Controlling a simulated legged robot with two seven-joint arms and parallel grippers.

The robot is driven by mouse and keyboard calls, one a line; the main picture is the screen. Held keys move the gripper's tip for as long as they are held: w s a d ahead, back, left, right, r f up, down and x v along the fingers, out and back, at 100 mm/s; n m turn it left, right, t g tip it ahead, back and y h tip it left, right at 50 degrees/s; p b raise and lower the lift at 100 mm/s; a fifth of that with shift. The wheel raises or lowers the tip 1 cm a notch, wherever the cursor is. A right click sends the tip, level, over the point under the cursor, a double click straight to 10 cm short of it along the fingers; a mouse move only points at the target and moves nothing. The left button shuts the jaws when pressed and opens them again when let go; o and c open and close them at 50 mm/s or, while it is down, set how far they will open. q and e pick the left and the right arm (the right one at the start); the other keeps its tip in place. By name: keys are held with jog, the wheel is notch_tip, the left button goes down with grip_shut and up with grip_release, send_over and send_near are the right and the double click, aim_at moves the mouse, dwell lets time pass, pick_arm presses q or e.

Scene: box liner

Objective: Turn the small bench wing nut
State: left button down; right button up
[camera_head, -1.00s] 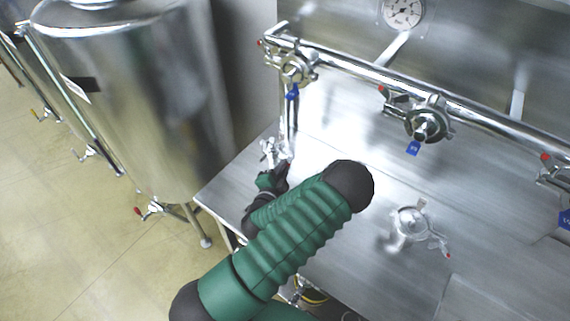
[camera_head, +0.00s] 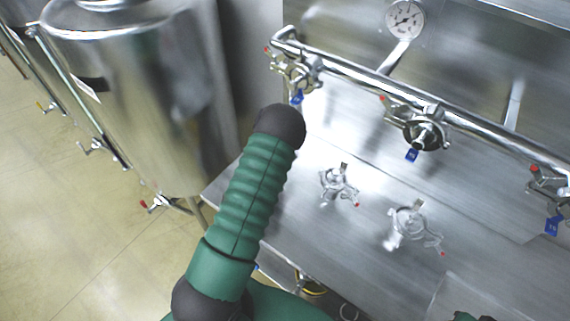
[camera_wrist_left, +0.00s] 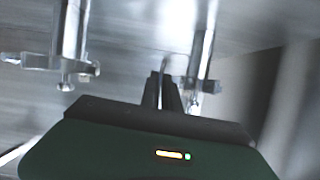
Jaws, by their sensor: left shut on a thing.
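My left gripper (camera_wrist_left: 165,92) shows in the left wrist view, its two dark fingers close together. It is shut on the small wing nut, beside the right-hand metal fitting (camera_wrist_left: 203,65). The grip is small and blurred, and the nut's shape is mostly hidden by the fingers. In the head view the gripper is hidden behind my green left arm. Two small clamp fittings stand on the steel bench (camera_head: 375,262), one near the middle (camera_head: 338,184) and one further right (camera_head: 410,222).
A pipe (camera_head: 440,107) with several valves, including a middle one (camera_head: 424,133), runs along the back of the bench. A pressure gauge (camera_head: 405,18) is above it. A large steel tank (camera_head: 140,100) stands left of the bench. A second post fitting (camera_wrist_left: 68,40) is at left in the wrist view.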

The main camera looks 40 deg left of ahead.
pick_arm(q)
jog(key=shift+s+f+n+h, duration=0.15)
jog(key=shift+f+n+h, duration=0.25)
jog(key=shift+n, duration=0.2)
jog(key=shift+d, duration=0.1)
jog(key=c, duration=1.7)
grip_release()
jog(key=shift+o, duration=0.6)
jog(key=shift+w+a+f, duration=0.1)
jog(key=shift+w+a, duration=0.1)
jog(key=shift+w, duration=0.15)
jog(key=shift+s, duration=0.1)
